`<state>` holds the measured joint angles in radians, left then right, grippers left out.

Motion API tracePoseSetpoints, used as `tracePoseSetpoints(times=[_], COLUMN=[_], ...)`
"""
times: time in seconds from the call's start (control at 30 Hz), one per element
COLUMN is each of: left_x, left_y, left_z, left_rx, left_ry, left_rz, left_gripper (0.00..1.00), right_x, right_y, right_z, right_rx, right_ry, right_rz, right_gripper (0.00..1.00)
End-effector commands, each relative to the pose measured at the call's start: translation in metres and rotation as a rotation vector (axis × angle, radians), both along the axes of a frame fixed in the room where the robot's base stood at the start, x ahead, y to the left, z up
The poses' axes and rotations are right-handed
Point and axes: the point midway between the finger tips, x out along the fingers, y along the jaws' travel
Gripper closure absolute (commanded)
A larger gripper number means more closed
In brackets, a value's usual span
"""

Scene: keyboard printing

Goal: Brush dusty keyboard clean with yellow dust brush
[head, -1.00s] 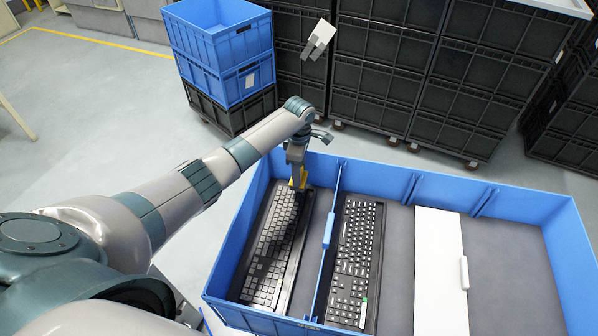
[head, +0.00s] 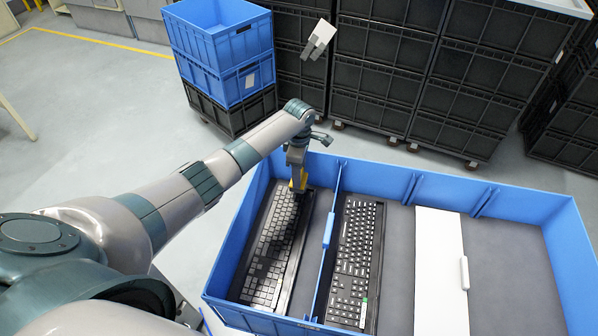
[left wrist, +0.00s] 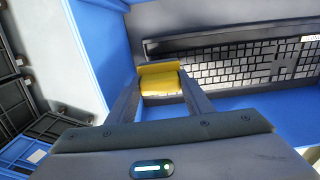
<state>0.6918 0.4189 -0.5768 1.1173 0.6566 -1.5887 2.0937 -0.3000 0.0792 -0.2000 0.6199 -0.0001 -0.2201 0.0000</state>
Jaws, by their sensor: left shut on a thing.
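My left gripper (head: 297,172) reaches down into the left compartment of the blue bin. It is shut on the yellow dust brush (head: 299,180), which also shows between the fingers in the left wrist view (left wrist: 160,79). The brush is at the far end of the left keyboard (head: 268,250); I cannot tell if it touches the keys. This keyboard is black with greyish keys, and it shows at the upper right of the left wrist view (left wrist: 250,62). My right gripper is not in view.
A blue divider (head: 328,230) separates the left keyboard from a second black keyboard (head: 353,255). A white panel (head: 440,265) lies farther right in the blue bin (head: 520,204). Stacked blue crates (head: 222,50) and black crates (head: 385,75) stand on the floor behind.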

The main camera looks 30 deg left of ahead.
Motion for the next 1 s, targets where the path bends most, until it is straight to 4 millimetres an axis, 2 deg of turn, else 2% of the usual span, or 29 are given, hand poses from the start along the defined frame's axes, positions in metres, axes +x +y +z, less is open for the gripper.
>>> tracePoseSetpoints(times=[1.0], left_x=[0.000], left_y=[-0.001], left_z=[-0.026], left_rx=[0.000], left_ry=[0.000], left_rz=[-0.001], left_gripper=[0.81], right_x=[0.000], right_y=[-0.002], right_z=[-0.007], right_rx=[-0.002], right_ry=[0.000], right_rz=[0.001], right_gripper=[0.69])
